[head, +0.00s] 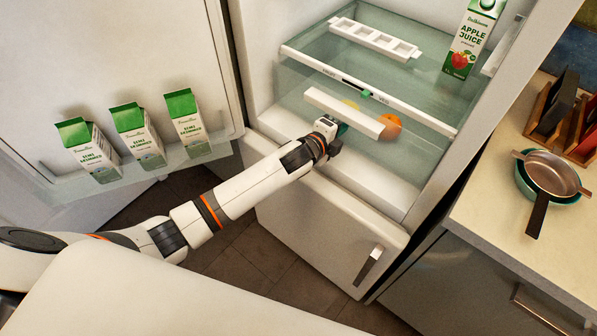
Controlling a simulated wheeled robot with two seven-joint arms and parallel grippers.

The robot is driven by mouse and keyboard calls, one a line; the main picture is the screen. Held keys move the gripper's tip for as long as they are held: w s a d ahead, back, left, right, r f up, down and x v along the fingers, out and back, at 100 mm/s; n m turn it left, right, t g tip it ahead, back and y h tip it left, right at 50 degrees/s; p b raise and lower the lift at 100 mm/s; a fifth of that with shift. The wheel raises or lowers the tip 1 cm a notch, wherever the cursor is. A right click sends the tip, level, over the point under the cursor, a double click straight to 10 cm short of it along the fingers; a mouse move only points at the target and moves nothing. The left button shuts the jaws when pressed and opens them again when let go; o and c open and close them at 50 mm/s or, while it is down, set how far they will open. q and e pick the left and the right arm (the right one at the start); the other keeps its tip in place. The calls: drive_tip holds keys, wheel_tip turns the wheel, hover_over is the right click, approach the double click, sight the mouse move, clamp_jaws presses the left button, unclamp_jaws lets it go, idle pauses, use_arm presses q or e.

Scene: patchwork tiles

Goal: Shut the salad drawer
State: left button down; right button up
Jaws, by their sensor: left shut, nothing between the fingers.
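The salad drawer (343,112) is at the bottom of the open fridge, under a glass shelf. The fingertips are partly hidden. My right gripper is not in view.
The fridge door (120,40) stands open at the left, with three milk cartons (137,135) in its rack. An apple juice carton (474,38) and a white egg tray (375,38) are on the shelf. A counter with pans (552,173) is at the right.

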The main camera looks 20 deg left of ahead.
use_arm(q)
drive_tip(key=w, duration=0.2)
drive_tip(key=w+d+b, duration=0.1)
drive_tip(key=w, duration=0.1)
drive_tip(key=w+d, duration=0.1)
drive_tip(key=w, duration=0.1)
drive_tip(key=shift+d+f+b, duration=0.1)
drive_tip(key=shift+d+b, duration=0.05)
drive_tip(key=shift+b, duration=0.25)
drive_tip(key=shift+w+r, duration=0.1)
drive_tip(key=shift+r, duration=0.2)
drive_tip(key=shift+r, duration=0.15)
